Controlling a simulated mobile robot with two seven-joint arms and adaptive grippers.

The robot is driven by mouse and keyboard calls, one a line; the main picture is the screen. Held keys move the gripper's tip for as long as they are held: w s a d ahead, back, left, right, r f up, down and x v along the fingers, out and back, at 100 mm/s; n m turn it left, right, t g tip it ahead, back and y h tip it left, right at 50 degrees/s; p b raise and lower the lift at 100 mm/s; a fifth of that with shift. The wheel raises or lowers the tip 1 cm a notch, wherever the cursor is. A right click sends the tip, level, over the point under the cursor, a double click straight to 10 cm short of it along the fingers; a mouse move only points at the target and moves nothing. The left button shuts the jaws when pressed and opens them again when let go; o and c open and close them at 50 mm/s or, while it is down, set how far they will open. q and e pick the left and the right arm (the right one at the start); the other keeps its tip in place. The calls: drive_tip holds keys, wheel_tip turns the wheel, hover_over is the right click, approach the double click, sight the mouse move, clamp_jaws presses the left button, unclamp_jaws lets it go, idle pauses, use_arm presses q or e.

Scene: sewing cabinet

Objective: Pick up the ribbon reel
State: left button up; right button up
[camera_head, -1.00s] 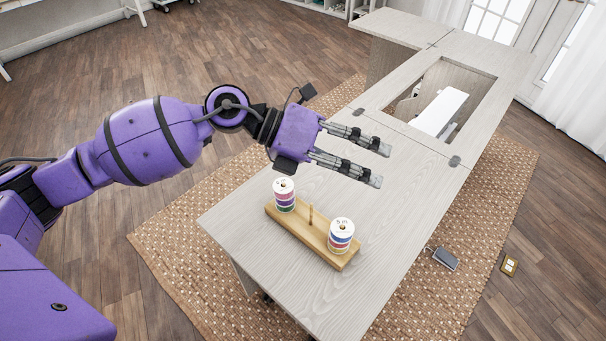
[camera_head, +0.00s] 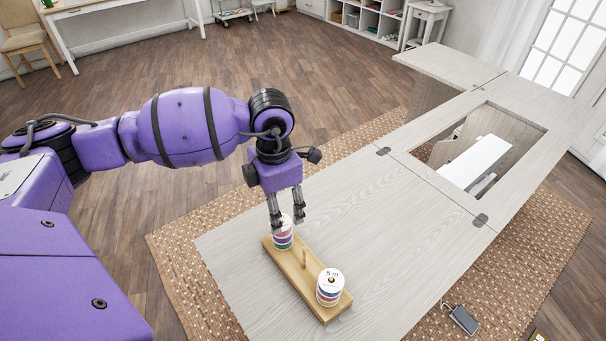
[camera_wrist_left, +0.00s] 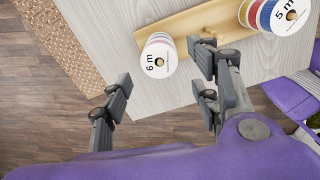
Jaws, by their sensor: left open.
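A ribbon reel (camera_head: 282,238) stands on the left end of a wooden rack (camera_head: 291,273). In the left wrist view this reel (camera_wrist_left: 157,60) has a white top marked 6 m. A second ribbon reel (camera_head: 329,287) stands on the near right end of the rack; in the left wrist view this one (camera_wrist_left: 272,14) is marked 5 m. My left gripper (camera_head: 286,222) is open and empty, pointing down at the 6 m reel. In the left wrist view the gripper's fingers (camera_wrist_left: 155,99) are spread, with the reel just beyond them. My right gripper is not in view.
A bare peg (camera_head: 304,258) stands between the two reels. The pale wooden cabinet top (camera_head: 365,215) is clear around the rack. A white sewing machine (camera_head: 474,160) sits in the opening farther back. A pedal (camera_head: 464,320) lies on the woven rug.

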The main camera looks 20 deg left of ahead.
use_arm(q)
drive_tip(key=f, duration=0.5)
drive_tip(key=shift+w+a, duration=0.2)
drive_tip(key=c, duration=1)
